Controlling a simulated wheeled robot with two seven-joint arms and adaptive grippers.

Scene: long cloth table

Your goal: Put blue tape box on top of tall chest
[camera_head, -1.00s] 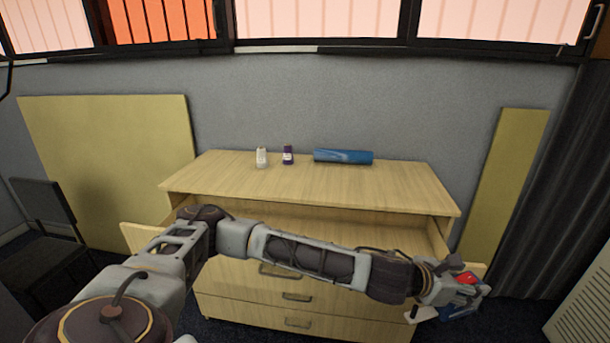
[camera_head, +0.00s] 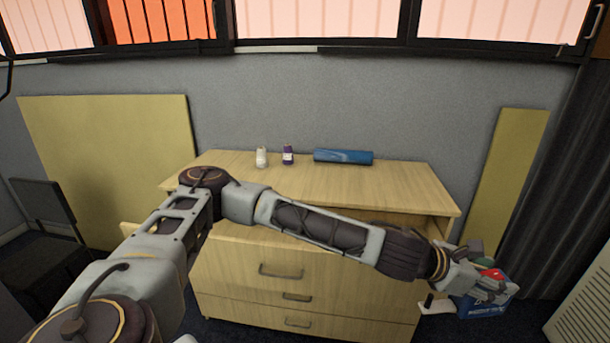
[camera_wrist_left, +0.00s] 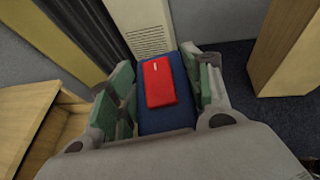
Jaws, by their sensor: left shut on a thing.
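The blue tape box (camera_head: 487,303) is at the lower right of the head view, beyond the right end of the chest. It is blue with a red patch, and it also shows in the left wrist view (camera_wrist_left: 165,121). My left gripper (camera_head: 484,285) is shut on it, with green finger pads on both sides of the box. The tall chest (camera_head: 330,184) is a light wood drawer chest in the middle, its top drawer pulled out. My left arm crosses in front of it. My right gripper is not in view.
On the chest top stand a white bottle (camera_head: 261,157) and a purple bottle (camera_head: 288,155), and a blue roll (camera_head: 343,157) lies at the back. The front and right of the top are clear. A dark chair (camera_head: 45,225) stands at left.

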